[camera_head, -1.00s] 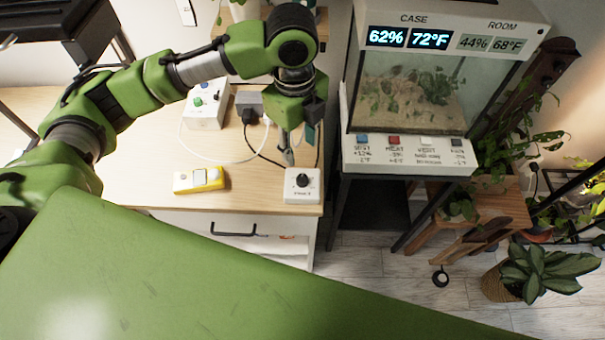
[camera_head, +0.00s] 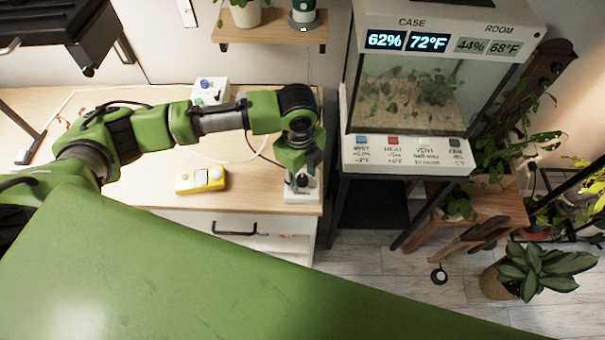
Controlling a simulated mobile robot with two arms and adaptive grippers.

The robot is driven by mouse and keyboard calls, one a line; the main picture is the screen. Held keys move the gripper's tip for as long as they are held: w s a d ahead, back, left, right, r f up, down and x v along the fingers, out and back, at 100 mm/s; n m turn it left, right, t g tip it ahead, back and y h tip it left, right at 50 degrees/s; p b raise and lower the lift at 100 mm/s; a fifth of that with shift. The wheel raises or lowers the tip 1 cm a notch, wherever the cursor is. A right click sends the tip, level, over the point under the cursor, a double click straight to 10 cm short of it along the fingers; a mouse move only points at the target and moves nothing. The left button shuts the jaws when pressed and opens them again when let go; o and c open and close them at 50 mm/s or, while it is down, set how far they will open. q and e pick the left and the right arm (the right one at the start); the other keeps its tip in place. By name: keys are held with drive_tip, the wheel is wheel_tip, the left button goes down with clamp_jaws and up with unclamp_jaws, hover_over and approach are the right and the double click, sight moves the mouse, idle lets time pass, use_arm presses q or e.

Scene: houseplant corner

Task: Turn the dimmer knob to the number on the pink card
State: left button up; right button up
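The dimmer is a small white box (camera_head: 309,192) at the front right corner of the wooden desk, with a dark knob. My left gripper (camera_head: 301,180) points down right over this box, with its fingertips at the knob. The gripper and wrist hide most of the knob and the back of the box. I cannot tell whether the fingers touch or close on the knob, or where its pointer stands. I see no pink card in this view. My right gripper is not in view.
A yellow box (camera_head: 201,180) with pale buttons lies left of the dimmer on the desk (camera_head: 140,195). A white box with coloured buttons (camera_head: 209,92) stands behind my arm. A shelf (camera_head: 270,40) hangs above. The glass case (camera_head: 415,90) stands close on the right.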

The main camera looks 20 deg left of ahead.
use_arm(q)
clamp_jaws()
drive_tip(key=shift+d+r+n+p, duration=0.1)
drive_tip(key=shift+r+n+p, duration=0.1)
drive_tip(key=shift+n+p, duration=0.4)
drive_tip(key=n+p, duration=0.7)
drive_tip(key=p, duration=0.2)
drive_tip(key=shift+w+f+n+y+p, duration=0.1)
drive_tip(key=shift+n+y+p, duration=0.2)
drive_tip(key=shift+n+p, duration=1.45)
unclamp_jaws()
